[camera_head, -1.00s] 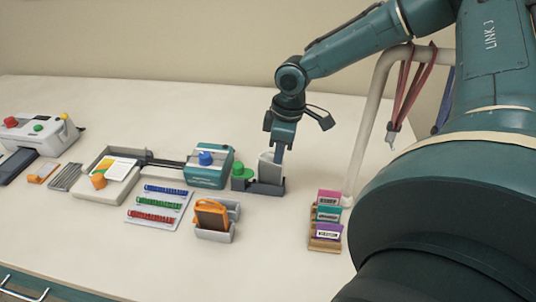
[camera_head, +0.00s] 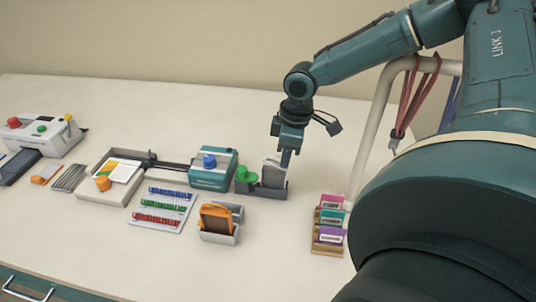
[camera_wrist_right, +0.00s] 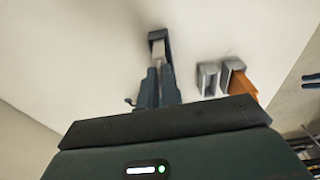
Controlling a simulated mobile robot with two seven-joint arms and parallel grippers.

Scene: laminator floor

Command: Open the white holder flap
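The white holder flap (camera_head: 271,173) stands nearly upright in a dark grey holder (camera_head: 266,193), in the middle of the head view. My right gripper (camera_head: 286,158) points down at the flap's right side, its fingers at the flap's upper edge. In the right wrist view, the two fingers (camera_wrist_right: 158,80) lie close together, with a pale strip between and beyond their tips. I cannot tell whether they grip the flap or only stand beside it. My left gripper is in neither view.
Left of the holder are a green knob (camera_head: 246,174) and a teal device with a blue knob (camera_head: 212,168). In front stand a grey stand with an orange item (camera_head: 217,219) and a rack of coloured cards (camera_head: 329,225). A pale post with red lanyards (camera_head: 412,95) rises at right.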

